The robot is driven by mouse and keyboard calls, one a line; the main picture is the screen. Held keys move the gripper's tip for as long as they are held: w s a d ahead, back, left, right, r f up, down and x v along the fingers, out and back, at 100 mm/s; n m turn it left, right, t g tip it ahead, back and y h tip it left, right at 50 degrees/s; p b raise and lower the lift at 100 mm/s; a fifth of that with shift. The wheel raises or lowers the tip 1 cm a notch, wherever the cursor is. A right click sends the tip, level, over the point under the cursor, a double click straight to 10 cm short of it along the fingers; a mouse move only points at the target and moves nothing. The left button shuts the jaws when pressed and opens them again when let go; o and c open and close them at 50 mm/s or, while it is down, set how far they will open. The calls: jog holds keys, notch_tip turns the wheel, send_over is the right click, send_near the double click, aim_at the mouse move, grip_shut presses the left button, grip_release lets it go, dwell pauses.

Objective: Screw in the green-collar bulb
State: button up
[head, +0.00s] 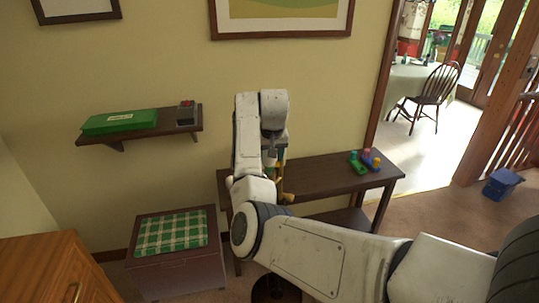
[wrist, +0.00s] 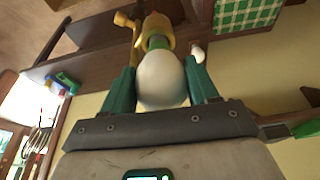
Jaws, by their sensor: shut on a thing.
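The bulb (wrist: 160,78) is white and rounded, with a green collar (wrist: 158,42) at its far end. My gripper (wrist: 162,82) has its two green fingers on either side of the bulb and is shut on it. The collar meets a yellow, socket-like piece (wrist: 157,24) just beyond; I cannot tell how deep it sits. In the head view my gripper (head: 279,168) is over the left part of the dark wooden table (head: 325,178), mostly behind my arm, and the bulb cannot be made out there.
A small white-tipped object (wrist: 197,53) is close to the right finger in the wrist view. Colourful blocks (head: 365,160) lie at the table's right end. A chest with a green checked cushion (head: 170,233) stands left. A wall shelf (head: 150,131) holds a green box (head: 120,121).

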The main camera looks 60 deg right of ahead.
jog(key=shift+f, duration=0.15)
jog(key=o, duration=1.2)
jog(key=b+v, duration=0.2)
jog(key=v, duration=0.8)
jog(key=shift+s+a+r, duration=0.15)
jog(key=shift+a+r, duration=0.05)
jog(key=shift+r, duration=0.15)
jog(key=shift+c, duration=0.4)
